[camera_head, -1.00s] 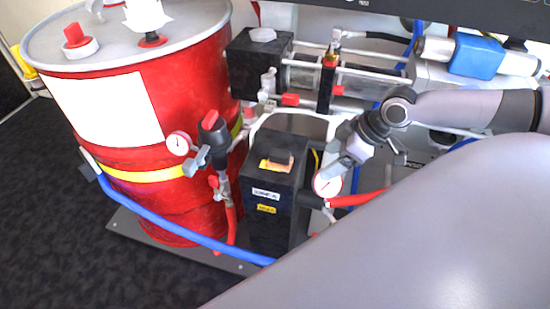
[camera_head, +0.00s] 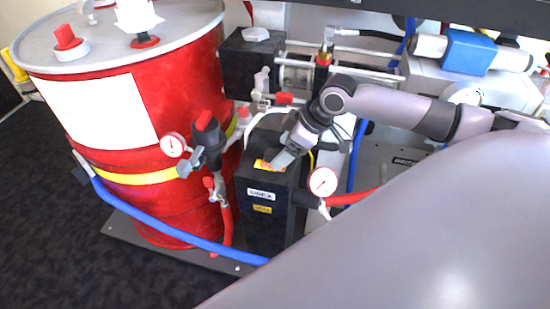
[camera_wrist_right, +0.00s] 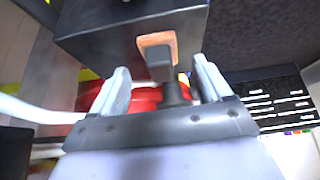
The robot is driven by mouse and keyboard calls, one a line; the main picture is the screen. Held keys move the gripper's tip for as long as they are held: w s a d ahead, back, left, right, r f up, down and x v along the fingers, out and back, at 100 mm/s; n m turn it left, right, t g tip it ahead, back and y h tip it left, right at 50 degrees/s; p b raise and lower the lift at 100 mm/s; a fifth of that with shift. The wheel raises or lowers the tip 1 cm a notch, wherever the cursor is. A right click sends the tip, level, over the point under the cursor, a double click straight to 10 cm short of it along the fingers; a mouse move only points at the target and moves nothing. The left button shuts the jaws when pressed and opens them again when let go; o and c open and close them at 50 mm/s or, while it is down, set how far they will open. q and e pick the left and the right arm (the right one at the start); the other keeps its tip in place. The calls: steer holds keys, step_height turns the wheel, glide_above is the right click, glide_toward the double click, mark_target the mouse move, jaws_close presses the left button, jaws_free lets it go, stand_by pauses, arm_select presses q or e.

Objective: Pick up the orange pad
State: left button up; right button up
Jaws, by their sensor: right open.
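The orange pad (camera_head: 263,166) lies on top of a black box (camera_head: 255,232) in the head view, partly hidden by my right gripper (camera_head: 281,160). In the wrist view the orange pad (camera_wrist_right: 170,37) shows as a rim around a dark block (camera_wrist_right: 159,62) on the black box (camera_wrist_right: 100,42). My right gripper (camera_wrist_right: 162,82) is open, with one finger on each side of the view and the dark block between them in the picture. I cannot tell whether the fingers touch it. My left gripper is not in view.
A large red drum (camera_head: 190,85) stands left of the box. A pressure gauge (camera_head: 323,182) with a red hose is close on the right, and another gauge (camera_head: 173,146) is on the left. A blue hose (camera_head: 165,232) runs in front. Pipes and a blue-banded cylinder (camera_head: 467,52) are behind.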

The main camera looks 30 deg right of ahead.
mark_target(276, 153)
steer(key=x, duration=0.3)
steer(key=shift+w+a+r, duration=0.1)
steer(key=shift+w+a, duration=0.15)
steer(key=c, duration=1.1)
steer(key=shift+c, duration=0.2)
steer(key=shift+w+r, duration=0.1)
steer(key=shift+r, duration=0.55)
steer(key=s+d, duration=0.3)
steer(key=s, duration=0.1)
steer(key=s+d, duration=0.3)
steer(key=s, duration=0.1)
steer(key=s+d+p, duration=0.1)
steer(key=s+d, duration=0.3)
steer(key=shift+s+d, duration=0.15)
steer(key=shift+s+d+p, duration=0.35)
steer(key=shift+s+d, duration=0.3)
steer(key=shift+s, duration=0.1)
